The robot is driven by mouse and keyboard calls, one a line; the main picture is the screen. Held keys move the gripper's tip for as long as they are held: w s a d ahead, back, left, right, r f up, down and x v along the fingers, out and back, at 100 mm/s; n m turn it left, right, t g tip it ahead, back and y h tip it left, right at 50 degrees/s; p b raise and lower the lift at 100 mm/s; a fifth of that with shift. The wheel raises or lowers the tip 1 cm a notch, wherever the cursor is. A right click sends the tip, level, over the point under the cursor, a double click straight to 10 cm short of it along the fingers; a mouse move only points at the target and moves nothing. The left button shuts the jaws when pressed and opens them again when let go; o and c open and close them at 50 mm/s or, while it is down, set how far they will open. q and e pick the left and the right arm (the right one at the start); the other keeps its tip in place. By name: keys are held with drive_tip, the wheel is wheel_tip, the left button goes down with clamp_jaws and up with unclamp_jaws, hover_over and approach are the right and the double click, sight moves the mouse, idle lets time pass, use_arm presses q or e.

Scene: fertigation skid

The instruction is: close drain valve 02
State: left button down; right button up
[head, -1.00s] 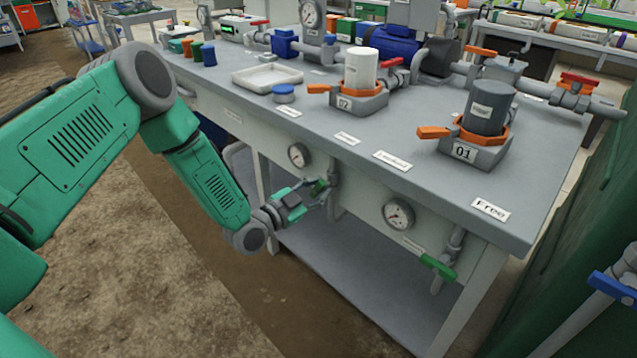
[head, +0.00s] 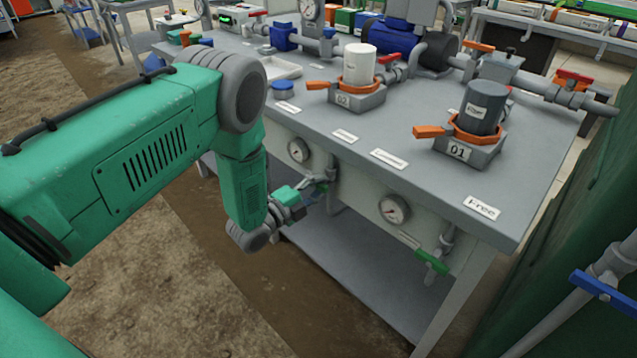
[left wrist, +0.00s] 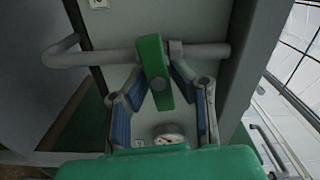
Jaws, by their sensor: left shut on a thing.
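The green handle (left wrist: 153,72) of the drain valve below housing 02 (head: 359,93) shows in the left wrist view. It lies roughly across the grey drain pipe (left wrist: 100,57), slightly tilted. My left gripper (left wrist: 156,84) has its blue-padded fingers on both sides of the handle and is shut on it. In the head view my left gripper (head: 309,194) is at the front of the bench, right of and below a gauge (head: 298,150), and hides most of this valve. My right gripper is not in view.
Another green drain handle (head: 432,262) sits below housing 01 (head: 470,146), near a second gauge (head: 394,209). The grey bench top (head: 400,185) overhangs the valves, and a lower shelf (head: 345,280) lies beneath. A blue-handled pipe (head: 604,292) stands at the right. Bare floor lies at left.

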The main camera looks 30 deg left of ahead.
use_arm(q)
drive_tip(key=shift+s+d+f+m, duration=0.15)
drive_tip(key=shift+f+m, duration=0.1)
drive_tip(key=shift+m, duration=0.75)
drive_tip(key=shift+f, duration=0.1)
drive_tip(key=c, duration=1.5)
unclamp_jaws()
drive_tip(key=shift+s, duration=0.1)
drive_tip(key=v, duration=1.1)
drive_tip(key=shift+s+a, duration=0.25)
drive_tip(key=shift+s, duration=0.05)
